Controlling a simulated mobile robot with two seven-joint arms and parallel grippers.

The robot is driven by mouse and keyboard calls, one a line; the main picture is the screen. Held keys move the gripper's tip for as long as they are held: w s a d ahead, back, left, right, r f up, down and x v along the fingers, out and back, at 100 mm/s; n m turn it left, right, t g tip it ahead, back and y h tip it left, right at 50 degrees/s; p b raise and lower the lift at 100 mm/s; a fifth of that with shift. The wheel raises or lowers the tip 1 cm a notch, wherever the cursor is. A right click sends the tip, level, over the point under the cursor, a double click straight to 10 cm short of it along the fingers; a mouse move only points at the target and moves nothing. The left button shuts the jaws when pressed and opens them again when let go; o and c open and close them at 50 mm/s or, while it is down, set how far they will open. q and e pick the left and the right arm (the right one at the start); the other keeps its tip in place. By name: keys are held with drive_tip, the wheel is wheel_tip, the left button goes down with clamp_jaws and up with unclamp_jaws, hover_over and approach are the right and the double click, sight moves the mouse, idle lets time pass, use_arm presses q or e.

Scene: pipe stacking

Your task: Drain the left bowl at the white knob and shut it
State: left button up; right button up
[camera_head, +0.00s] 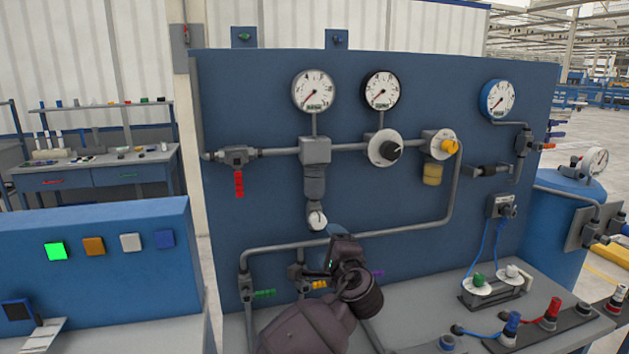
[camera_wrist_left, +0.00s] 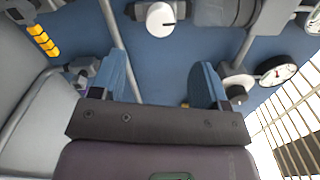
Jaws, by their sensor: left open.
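The left bowl (camera_head: 315,186) is a dark grey cup hanging under a square pipe block on the blue panel. The white knob (camera_head: 317,219) is at its lower end, with a dark mark on it. In the left wrist view the white knob (camera_wrist_left: 159,18) shows at the top, beyond the fingertips, with the grey bowl (camera_wrist_left: 226,12) to its right. My left gripper (camera_head: 341,239) is just below and right of the knob, apart from it. In the left wrist view the blue fingers of the left gripper (camera_wrist_left: 162,76) are spread with nothing between them. My right gripper is not in view.
A horizontal pipe (camera_head: 280,246) crosses the panel behind my gripper. Small valves with green (camera_head: 264,293) and yellow (camera_head: 319,285) handles sit below. A red-handled valve (camera_head: 238,183) is to the left. An amber bowl (camera_head: 432,175) hangs to the right.

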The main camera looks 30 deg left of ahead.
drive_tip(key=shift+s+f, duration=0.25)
